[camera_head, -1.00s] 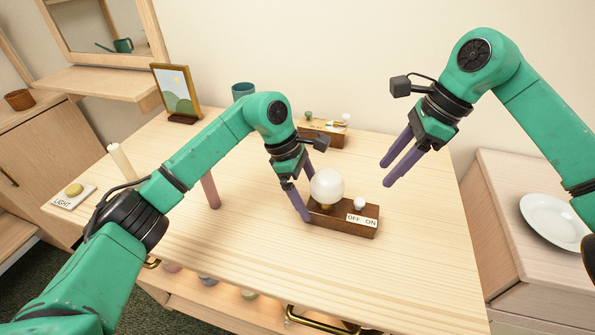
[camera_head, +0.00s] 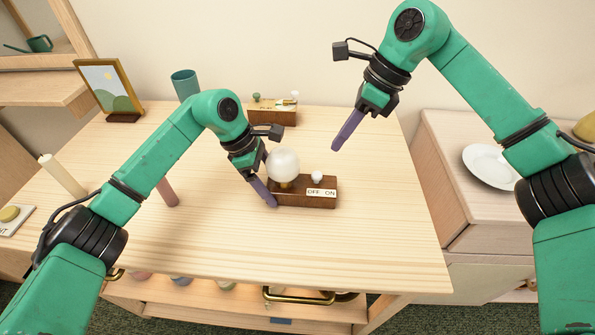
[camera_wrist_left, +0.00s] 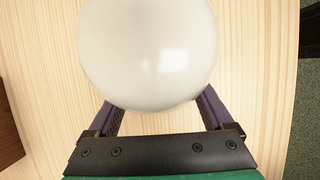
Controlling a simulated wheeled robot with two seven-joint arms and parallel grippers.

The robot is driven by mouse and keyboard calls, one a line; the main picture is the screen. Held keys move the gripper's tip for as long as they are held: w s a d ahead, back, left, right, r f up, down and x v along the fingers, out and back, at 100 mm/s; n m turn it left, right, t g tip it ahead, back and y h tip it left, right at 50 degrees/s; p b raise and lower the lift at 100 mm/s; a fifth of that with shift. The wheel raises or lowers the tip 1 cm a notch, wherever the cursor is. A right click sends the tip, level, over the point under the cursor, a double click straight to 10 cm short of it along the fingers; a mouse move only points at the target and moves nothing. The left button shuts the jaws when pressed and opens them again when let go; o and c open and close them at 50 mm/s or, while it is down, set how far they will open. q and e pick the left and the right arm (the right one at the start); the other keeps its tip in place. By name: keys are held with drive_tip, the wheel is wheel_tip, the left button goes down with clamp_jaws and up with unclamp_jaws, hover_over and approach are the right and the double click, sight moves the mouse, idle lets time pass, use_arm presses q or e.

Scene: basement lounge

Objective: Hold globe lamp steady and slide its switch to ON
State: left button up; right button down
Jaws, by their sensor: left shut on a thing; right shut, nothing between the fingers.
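The globe lamp has a white round globe (camera_head: 284,164) on a brown wooden base (camera_head: 291,196), upright on the table. A small white knob (camera_head: 317,176) stands on the base's right part, nearer the OFF end of the OFF/ON label (camera_head: 321,193). My left gripper (camera_head: 271,190) is shut on the lamp at its left end. In the left wrist view the globe (camera_wrist_left: 148,50) hides the fingertips and whatever lies between them. My right gripper (camera_head: 338,145) is shut and empty, in the air above and to the right of the knob.
Behind the lamp stands a second wooden box (camera_head: 272,117) with small knobs. A teal cup (camera_head: 185,84), a picture frame (camera_head: 108,90), a pink stick (camera_head: 168,192) and a candle (camera_head: 62,175) stand to the left. The table (camera_head: 380,235) is clear right of the lamp.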

drive_tip(key=m+y, duration=0.1)
drive_tip(key=m, duration=1)
drive_tip(key=s+d+m+t+y, duration=0.1)
drive_tip(key=m, duration=1.1)
drive_tip(key=f+m+t+y, duration=0.1)
drive_tip(key=m, duration=1.1)
drive_tip(key=shift+s+d+y, duration=0.35)
drive_tip(key=shift+y, duration=0.05)
drive_tip(key=shift+f, duration=0.1)
